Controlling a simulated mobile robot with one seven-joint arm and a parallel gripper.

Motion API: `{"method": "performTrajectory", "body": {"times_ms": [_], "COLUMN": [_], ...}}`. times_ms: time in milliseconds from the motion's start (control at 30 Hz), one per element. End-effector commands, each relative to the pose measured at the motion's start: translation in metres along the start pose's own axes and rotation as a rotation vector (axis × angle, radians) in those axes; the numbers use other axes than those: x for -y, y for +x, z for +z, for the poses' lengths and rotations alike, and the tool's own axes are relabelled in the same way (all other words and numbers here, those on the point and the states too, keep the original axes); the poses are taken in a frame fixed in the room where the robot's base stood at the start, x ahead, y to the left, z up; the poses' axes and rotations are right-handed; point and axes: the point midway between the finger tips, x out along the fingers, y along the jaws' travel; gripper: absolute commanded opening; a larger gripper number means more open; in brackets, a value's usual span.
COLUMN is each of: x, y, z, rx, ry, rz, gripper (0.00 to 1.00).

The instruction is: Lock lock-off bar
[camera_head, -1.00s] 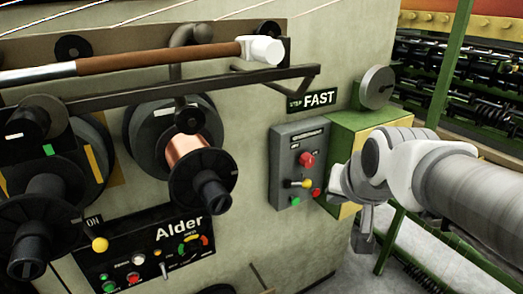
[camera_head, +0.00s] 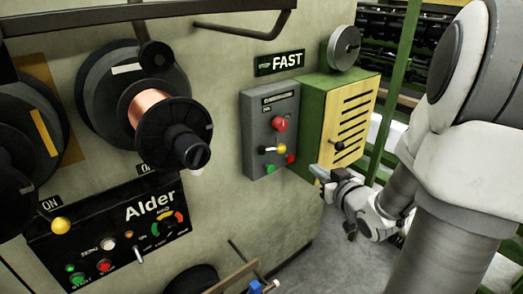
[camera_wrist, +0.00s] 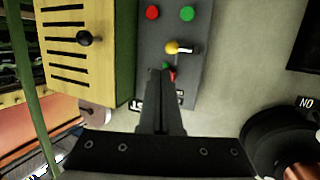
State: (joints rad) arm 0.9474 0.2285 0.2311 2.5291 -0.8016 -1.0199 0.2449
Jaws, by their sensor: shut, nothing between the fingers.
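No part is labelled as the lock-off bar, so I cannot tell which it is. A grey control box (camera_head: 254,117) on the machine wall has a red mushroom button (camera_head: 279,124), a yellow-knobbed lever (camera_head: 281,149) and small red and green buttons. Right of it, a green box (camera_head: 314,98) has a slotted yellow cover with a black knob (camera_head: 339,146). My gripper (camera_head: 317,170) is shut and empty, below and right of the control box. In the wrist view, the shut fingers (camera_wrist: 158,80) point at this box, seen upside down, and partly hide the red mushroom button.
A copper-wire spool (camera_head: 150,108) juts from the wall at left, above the black "Alder" panel (camera_head: 120,230). A dark rail (camera_head: 235,28) runs across the top. A green post (camera_head: 402,70) stands at right. Grey floor (camera_head: 320,262) is clear below my gripper.

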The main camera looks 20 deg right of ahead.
Motion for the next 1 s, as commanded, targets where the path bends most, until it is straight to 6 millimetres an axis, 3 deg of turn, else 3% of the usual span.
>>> {"method": "performTrajectory", "body": {"times_ms": [267,700,1000], "x": [0.016,0.022,0.023], "y": [0.008,0.096,0.133], "z": [0.005,0.003,0.0], "rx": [-0.038,-0.037,-0.036], "ry": [-0.014,-0.012,-0.012], "rz": [-0.065,-0.063,-0.06], "gripper": [0.0,0.0,0.0]}}
